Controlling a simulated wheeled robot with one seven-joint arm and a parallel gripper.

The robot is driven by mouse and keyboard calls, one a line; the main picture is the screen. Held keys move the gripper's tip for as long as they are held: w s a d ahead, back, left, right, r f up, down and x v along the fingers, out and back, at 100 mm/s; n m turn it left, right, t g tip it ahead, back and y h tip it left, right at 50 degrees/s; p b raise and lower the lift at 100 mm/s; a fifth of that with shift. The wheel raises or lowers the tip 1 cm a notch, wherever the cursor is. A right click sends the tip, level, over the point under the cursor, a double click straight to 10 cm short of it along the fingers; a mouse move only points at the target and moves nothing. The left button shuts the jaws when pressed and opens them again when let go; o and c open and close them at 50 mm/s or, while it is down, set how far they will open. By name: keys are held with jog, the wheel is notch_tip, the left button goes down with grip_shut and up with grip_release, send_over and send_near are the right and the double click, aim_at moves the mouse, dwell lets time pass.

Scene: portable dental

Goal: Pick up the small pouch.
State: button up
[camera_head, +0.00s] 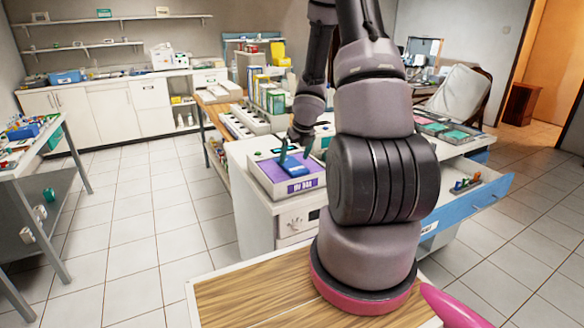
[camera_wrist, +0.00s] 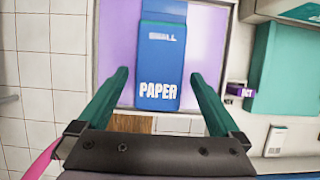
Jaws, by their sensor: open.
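The small pouch (camera_wrist: 163,60) is blue, with white lettering that reads "SMALL" and "PAPER". In the wrist view it lies on the purple floor of the tray-like UV box (camera_wrist: 113,25). My gripper (camera_wrist: 159,76) is open, its two green fingers apart on the left and right of the pouch's lower part. The fingers do not appear to touch it, and the height gap cannot be told.
An open blue drawer (camera_head: 470,203) sticks out at the right of the counter. Boxes and folders (camera_head: 268,92) stand behind the UV box. A side table (camera_head: 30,150) with small items is at the left. Tiled floor between them is clear.

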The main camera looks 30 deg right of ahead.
aim_at(290, 165)
jog(key=shift+x, duration=1.5)
jog(key=c, duration=1.1)
jog(key=shift+c, duration=0.2)
jog(key=shift+r, duration=0.2)
